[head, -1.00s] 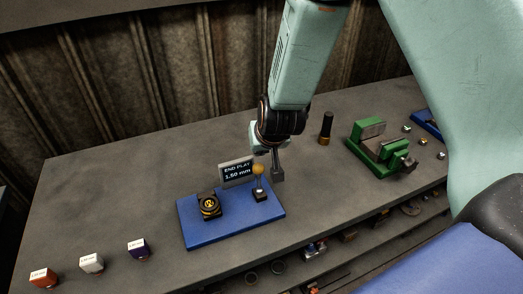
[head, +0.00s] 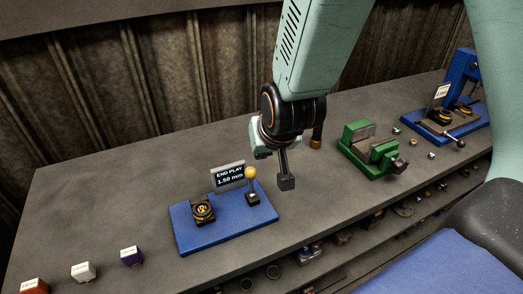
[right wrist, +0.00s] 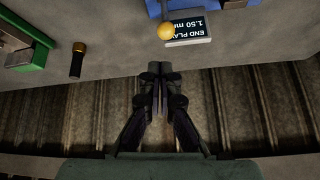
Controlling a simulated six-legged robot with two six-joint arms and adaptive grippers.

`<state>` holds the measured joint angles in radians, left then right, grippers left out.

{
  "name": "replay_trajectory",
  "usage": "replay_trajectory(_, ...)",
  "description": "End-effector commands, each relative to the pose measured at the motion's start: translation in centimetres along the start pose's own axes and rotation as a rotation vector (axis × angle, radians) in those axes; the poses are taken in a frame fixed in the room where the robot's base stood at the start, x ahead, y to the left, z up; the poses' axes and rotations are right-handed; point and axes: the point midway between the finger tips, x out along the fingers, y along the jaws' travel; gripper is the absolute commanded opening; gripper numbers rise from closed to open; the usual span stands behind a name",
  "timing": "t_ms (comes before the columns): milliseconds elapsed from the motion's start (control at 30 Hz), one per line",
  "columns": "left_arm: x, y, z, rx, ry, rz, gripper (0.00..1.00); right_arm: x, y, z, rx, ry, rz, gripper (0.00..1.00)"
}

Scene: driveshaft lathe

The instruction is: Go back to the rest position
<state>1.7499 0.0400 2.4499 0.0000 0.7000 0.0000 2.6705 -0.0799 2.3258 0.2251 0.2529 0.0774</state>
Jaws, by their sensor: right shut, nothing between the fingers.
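My right gripper (head: 285,183) is shut and empty, held above the grey workbench (head: 110,190) just right of the blue end play fixture (head: 225,230). Its closed fingers also show in the right wrist view (right wrist: 160,75). The fixture carries a sign reading END PLAY 1.50 mm (head: 229,177), a lever with a yellow ball knob (head: 250,172) and a black and gold round part (head: 203,209). The fingers are apart from the lever. My left gripper is not in view.
A green vise (head: 368,150) stands right of my gripper, with a black cylinder (head: 317,135) partly behind my wrist. A blue press (head: 460,80) is at the far right. A corrugated wall stands behind.

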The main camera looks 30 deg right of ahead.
Motion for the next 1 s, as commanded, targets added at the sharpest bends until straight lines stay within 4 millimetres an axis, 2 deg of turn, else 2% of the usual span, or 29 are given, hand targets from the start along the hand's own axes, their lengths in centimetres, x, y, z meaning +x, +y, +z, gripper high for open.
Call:
replay_trajectory(667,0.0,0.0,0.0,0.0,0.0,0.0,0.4,0.2,0.0,0.2,-0.001,-0.005,0.001,0.0)
replay_trajectory(767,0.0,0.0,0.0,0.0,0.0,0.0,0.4,1.3,0.4,2.0,-0.014,-0.038,0.006,0.0)
replay_trajectory(833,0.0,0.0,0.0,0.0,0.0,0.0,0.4,2.6,0.9,4.5,-0.031,-0.082,0.011,0.0)
replay_trajectory(1000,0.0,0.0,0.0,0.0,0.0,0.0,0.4,5.9,2.5,12.9,-0.091,-0.22,0.02,0.0)
